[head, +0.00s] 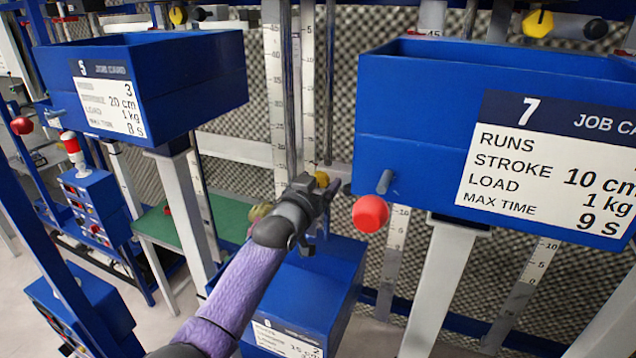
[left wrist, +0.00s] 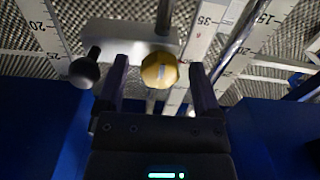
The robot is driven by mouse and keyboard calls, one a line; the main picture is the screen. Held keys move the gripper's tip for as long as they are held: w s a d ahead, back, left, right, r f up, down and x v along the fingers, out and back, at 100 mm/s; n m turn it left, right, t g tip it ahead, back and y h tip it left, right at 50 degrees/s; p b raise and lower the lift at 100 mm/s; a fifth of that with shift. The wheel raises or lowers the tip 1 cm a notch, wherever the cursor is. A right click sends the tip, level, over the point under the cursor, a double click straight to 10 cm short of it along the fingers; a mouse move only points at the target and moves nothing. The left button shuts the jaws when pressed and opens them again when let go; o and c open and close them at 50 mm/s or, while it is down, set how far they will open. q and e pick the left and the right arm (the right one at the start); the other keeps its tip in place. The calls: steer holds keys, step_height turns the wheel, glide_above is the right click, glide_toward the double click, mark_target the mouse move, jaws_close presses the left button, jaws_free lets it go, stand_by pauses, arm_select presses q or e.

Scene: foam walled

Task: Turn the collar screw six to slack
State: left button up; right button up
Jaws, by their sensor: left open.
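The collar screw is a yellow knob with a pale bar mark on its face, seen in the left wrist view (left wrist: 158,70). It sits on the front of a pale collar block (left wrist: 128,36). My left gripper (left wrist: 157,82) is open, with one finger to each side of the knob in that view; I cannot tell whether the fingertips reach around it. In the head view my left gripper (head: 326,189) is in front of the rulers and rods, and only a bit of the yellow knob (head: 322,178) shows behind it. My right gripper is not in view.
A black ball knob (left wrist: 84,72) sits left of the screw. A blue box with card 7 (head: 400,130) and a red ball (head: 370,213) stand close on the right. A blue box with card 5 (head: 195,75) is left; another blue box (head: 325,280) is below my arm.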

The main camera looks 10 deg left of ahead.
arm_select(q)
steer(key=s+a, duration=0.2)
steer(key=s, duration=0.7)
steer(key=shift+s+b, duration=0.35)
steer(key=shift+s, duration=0.05)
steer(key=shift+f, duration=0.1)
